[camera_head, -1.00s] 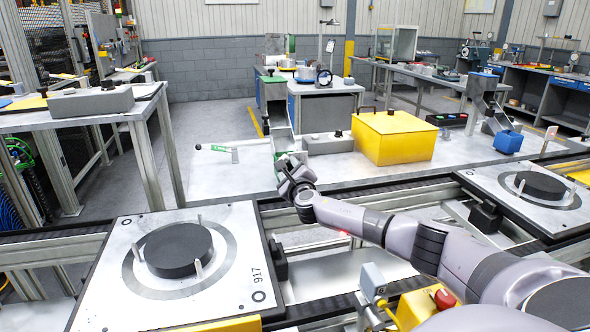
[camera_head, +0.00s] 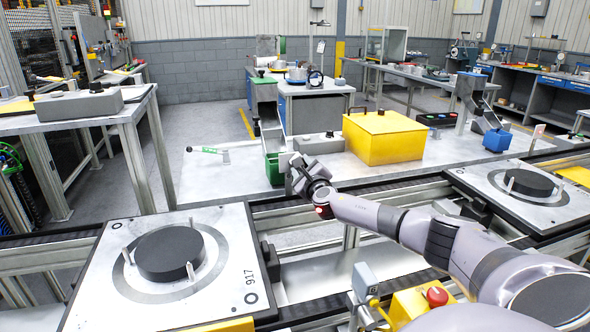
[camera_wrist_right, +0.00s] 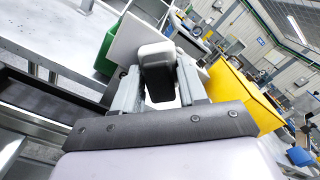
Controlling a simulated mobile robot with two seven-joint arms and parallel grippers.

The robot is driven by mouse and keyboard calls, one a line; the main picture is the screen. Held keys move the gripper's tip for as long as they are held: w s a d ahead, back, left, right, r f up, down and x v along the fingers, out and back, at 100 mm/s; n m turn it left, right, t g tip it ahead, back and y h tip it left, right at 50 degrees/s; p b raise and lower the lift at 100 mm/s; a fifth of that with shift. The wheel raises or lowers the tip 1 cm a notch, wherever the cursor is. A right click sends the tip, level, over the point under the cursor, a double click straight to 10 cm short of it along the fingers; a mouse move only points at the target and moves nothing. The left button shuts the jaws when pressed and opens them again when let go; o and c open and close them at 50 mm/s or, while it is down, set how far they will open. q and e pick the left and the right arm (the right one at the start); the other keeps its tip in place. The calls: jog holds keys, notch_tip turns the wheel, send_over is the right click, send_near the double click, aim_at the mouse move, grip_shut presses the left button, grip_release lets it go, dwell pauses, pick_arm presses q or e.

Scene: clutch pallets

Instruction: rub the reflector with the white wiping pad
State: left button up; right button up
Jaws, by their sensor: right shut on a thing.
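My right gripper (camera_head: 298,168) reaches over the far side of the conveyor, beside a green bin (camera_head: 273,168). In the right wrist view the right gripper (camera_wrist_right: 160,75) is shut on a block with a whitish top and dark face, which seems to be the wiping pad (camera_wrist_right: 155,50). A pale flat panel (camera_wrist_right: 128,50) lies behind the pad in that view; I cannot tell whether it is the reflector or whether the pad touches it. A small pale plate (camera_head: 539,131) stands upright at the far right. My left gripper is not in view.
A pallet marked 917 (camera_head: 222,293) with a dark disc lies at the left front. A second pallet (camera_head: 480,178) is at the right. A yellow box (camera_head: 383,138) stands behind my right arm. A red-button box (camera_head: 425,303) is in front.

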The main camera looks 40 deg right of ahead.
jog(key=shift+s+d, duration=0.1)
jog(key=shift+d, duration=0.15)
jog(key=shift+r, duration=0.15)
jog(key=w+a, duration=0.3)
jog(key=a, duration=0.3)
dwell(0.4)
jog(key=v, duration=0.6)
dwell(0.4)
jog(key=shift+v, duration=1.45)
